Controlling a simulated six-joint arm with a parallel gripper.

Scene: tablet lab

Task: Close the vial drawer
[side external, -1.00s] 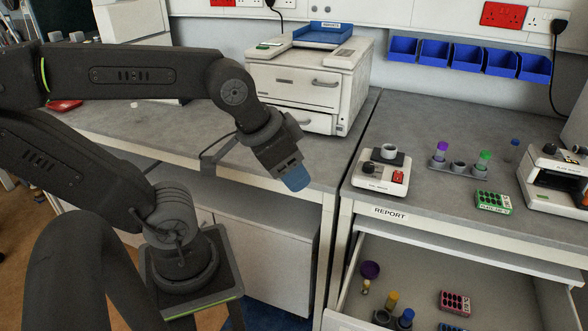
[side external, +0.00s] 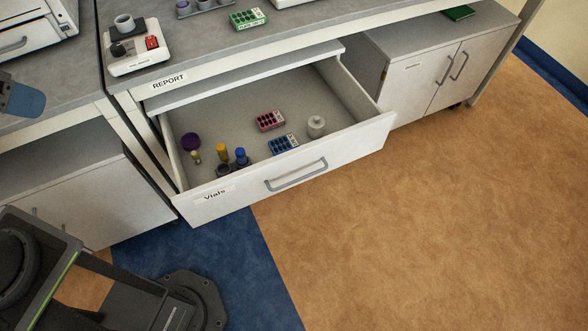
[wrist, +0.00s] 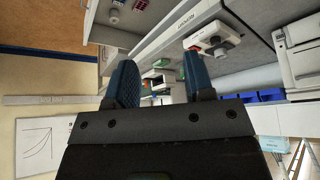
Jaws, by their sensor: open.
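The vial drawer, with its front panel labelled "Vials" (side external: 345,157), stands pulled out from under the bench. Its grey bar handle (side external: 297,176) is on the front panel. Inside are several vials, a pink rack (side external: 270,121), a blue rack (side external: 283,144) and a white round container (side external: 316,126). Part of the drawer also shows at the upper left of the wrist view (wrist: 108,31). My gripper (wrist: 160,80) is open and empty, its two blue fingers apart.
The bench top carries a small white device (side external: 137,46) and a green rack (side external: 248,18) above the drawer. A closed cabinet (side external: 425,80) stands to the right.

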